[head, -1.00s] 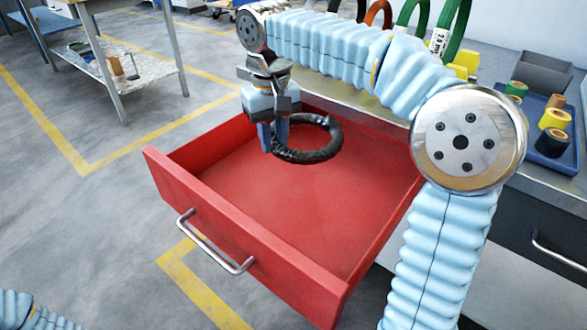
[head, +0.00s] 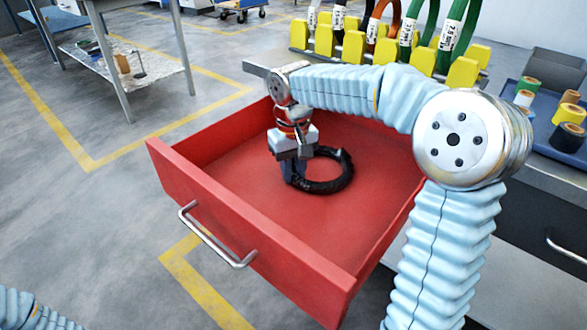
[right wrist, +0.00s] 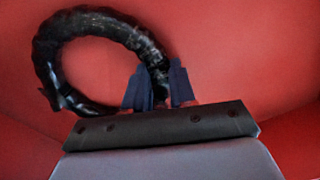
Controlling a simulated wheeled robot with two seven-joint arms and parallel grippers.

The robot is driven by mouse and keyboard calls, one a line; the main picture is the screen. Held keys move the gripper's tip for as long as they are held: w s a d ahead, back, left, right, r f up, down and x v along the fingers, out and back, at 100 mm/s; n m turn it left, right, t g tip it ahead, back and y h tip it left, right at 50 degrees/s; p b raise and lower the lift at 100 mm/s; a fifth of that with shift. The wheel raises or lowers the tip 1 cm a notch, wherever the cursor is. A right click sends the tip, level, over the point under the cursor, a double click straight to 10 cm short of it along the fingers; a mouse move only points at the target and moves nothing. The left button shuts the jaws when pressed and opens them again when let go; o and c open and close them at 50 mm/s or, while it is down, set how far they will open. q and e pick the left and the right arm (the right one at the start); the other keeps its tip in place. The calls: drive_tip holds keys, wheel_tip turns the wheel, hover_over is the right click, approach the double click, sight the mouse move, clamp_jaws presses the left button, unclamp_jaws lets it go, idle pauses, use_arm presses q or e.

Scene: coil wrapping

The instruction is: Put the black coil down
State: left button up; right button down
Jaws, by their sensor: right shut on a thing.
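The black coil (head: 331,187) is a wrapped ring inside the open red drawer (head: 255,215), low over the drawer floor. I cannot tell whether it touches the floor. My right gripper (head: 292,180) reaches down into the drawer and is shut on the left side of the coil. In the right wrist view, the black coil (right wrist: 68,28) extends up and left from the blue fingers of my right gripper (right wrist: 160,85), with red drawer surface behind it. My left gripper is out of view.
Several hanging coils with yellow holders (head: 375,47) stand behind the drawer. A blue tray (head: 567,140) with tape rolls is at the right. A workbench (head: 125,65) stands at the upper left. The drawer floor in front of the coil is clear.

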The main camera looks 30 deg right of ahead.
drive_tip(key=shift+r, duration=0.1)
drive_tip(key=c, duration=0.9)
unclamp_jaws()
drive_tip(key=shift+c, duration=0.2)
wheel_tip(320, 180, up, 12)
drive_tip(key=p, duration=0.2)
